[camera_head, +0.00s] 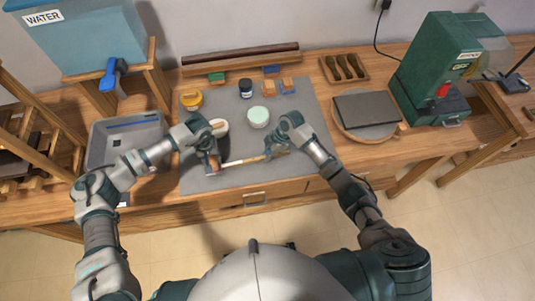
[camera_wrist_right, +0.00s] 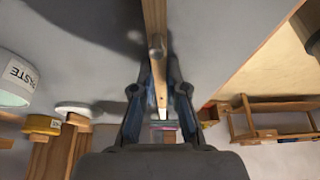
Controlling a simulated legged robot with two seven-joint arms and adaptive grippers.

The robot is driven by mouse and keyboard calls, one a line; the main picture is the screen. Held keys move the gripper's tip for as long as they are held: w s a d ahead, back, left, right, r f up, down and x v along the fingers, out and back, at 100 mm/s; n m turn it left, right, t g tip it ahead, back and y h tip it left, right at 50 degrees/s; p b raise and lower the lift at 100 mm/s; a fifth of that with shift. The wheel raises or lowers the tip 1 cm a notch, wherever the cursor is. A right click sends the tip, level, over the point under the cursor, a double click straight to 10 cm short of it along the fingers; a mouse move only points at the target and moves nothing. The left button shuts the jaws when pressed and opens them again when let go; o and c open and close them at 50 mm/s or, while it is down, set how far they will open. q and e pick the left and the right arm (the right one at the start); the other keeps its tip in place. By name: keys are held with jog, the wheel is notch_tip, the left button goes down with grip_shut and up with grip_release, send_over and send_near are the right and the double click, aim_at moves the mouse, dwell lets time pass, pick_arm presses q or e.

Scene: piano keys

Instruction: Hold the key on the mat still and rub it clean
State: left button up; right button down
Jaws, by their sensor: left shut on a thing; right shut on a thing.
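The key (camera_head: 246,160), a long wooden bar with a white end, lies across the grey mat (camera_head: 285,180) at its front middle. My right gripper (camera_head: 276,148) is shut on its wooden right part. In the right wrist view the bar (camera_wrist_right: 154,20) runs between the fingers (camera_wrist_right: 158,80), its white tip (camera_wrist_right: 163,112) beyond. My left gripper (camera_head: 211,162) is shut on a small brown block (camera_head: 214,169) at the key's left end. Whether block and key touch is unclear.
A grey tray (camera_head: 100,150) is left, a round board (camera_head: 367,125) right.

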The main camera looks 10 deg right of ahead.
pick_arm(q)
jog(key=shift+s+a, duration=0.2)
jog(key=shift+a, duration=2.05)
jog(key=shift+w+d, duration=0.2)
jog(key=shift+d, duration=2.35)
jog(key=shift+a, duration=0.1)
jog(key=shift+r, duration=3.55)
